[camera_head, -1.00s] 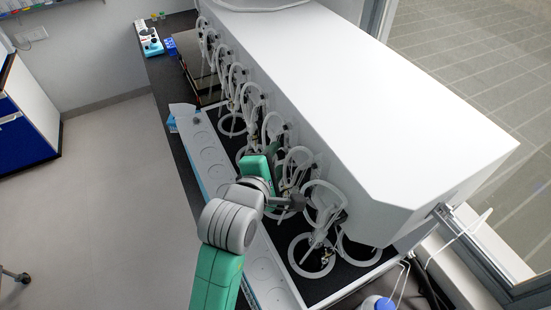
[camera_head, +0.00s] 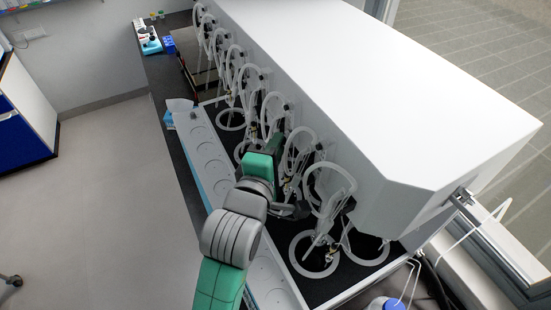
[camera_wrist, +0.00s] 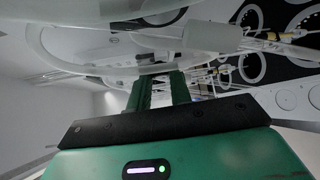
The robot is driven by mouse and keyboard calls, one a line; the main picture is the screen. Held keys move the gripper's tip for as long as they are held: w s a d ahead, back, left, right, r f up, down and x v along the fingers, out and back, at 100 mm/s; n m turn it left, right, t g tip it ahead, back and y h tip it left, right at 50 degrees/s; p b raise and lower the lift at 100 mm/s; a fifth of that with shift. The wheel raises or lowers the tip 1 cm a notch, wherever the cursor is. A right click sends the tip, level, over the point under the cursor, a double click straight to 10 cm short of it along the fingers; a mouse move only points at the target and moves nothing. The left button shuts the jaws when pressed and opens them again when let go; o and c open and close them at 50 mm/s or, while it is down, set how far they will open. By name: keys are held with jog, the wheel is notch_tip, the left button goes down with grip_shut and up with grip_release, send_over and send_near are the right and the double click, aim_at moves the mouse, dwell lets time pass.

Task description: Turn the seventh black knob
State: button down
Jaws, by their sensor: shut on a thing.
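The distiller (camera_head: 375,85) is a long white housing with a row of clear glass loops and small black knobs along its left side. One black knob (camera_head: 319,147) shows to the right of my gripper. My gripper (camera_head: 279,143) reaches in among the glass loops in the right half of the row. In the wrist view, its two green fingers (camera_wrist: 160,88) point forward beneath a white glass loop (camera_wrist: 75,65). The fingers are shut on a knob, which the fingers and glass hide. I cannot tell its place in the row or its turn angle.
Glass loops (camera_head: 328,188) stand close on both sides of my gripper. White rings (camera_head: 314,253) lie on the black surface below. A white tray with round recesses (camera_head: 205,150) runs along the front edge.

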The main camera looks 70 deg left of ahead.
jog(key=m+y+b, duration=0.1)
jog(key=b, duration=0.1)
jog(key=f+m+t+y+b, duration=0.1)
jog(key=b, duration=0.2)
jog(key=shift+m+t, duration=0.3)
jog(key=shift+m, duration=0.1)
jog(key=shift+r+b, duration=0.15)
jog(key=shift+b, duration=0.3)
jog(key=c, duration=1.3)
grip_release()
jog(key=b+v, duration=0.1)
jog(key=v, duration=0.7)
jog(key=shift+b, duration=0.35)
